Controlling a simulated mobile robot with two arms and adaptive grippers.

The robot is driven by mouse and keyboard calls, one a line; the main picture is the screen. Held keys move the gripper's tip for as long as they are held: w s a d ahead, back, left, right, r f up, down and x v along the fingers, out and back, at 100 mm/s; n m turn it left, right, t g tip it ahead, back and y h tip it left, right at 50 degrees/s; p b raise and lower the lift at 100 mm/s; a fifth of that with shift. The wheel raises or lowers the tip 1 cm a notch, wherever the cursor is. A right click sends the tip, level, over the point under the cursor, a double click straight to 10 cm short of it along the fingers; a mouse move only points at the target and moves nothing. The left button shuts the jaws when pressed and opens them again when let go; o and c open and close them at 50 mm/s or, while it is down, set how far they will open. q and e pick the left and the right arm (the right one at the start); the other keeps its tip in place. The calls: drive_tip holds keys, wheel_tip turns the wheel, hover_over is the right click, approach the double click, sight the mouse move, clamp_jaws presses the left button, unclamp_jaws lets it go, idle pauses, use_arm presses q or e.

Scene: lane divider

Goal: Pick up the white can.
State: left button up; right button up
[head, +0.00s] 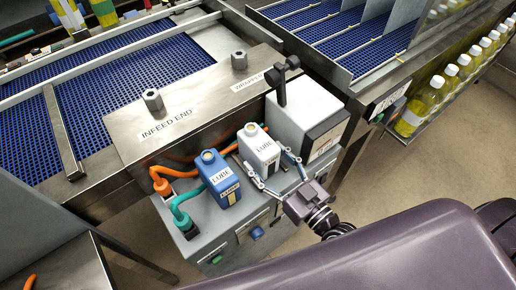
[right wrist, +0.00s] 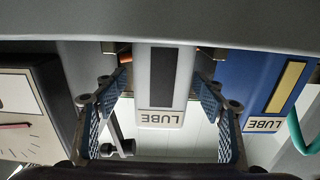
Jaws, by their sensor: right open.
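The white can (head: 261,153), labelled LUBE, stands upright on a grey cabinet top. A blue can (head: 220,178), also labelled LUBE, stands just left of it. My right gripper (head: 268,172) is open, with one finger on either side of the white can's near side. In the right wrist view the white can (right wrist: 163,85) appears upside down between the two open fingers, and the blue can (right wrist: 270,90) is just outside the right finger. I cannot tell whether either finger touches the white can. My left gripper is not in view.
A white-and-dark box (head: 307,115) stands close right of the white can. Orange (head: 160,182) and teal (head: 183,215) hoses are at the left. Behind is a metal cover (head: 190,110) marked INFEED END, beside blue conveyors (head: 130,85). Yellow bottles (head: 425,97) stand at the right.

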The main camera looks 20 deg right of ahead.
drive_tip(key=shift+x, duration=1.75)
drive_tip(key=shift+c, duration=0.2)
drive_tip(key=c, duration=1.6)
drive_tip(key=shift+r, duration=0.15)
drive_tip(key=shift+c, duration=0.2)
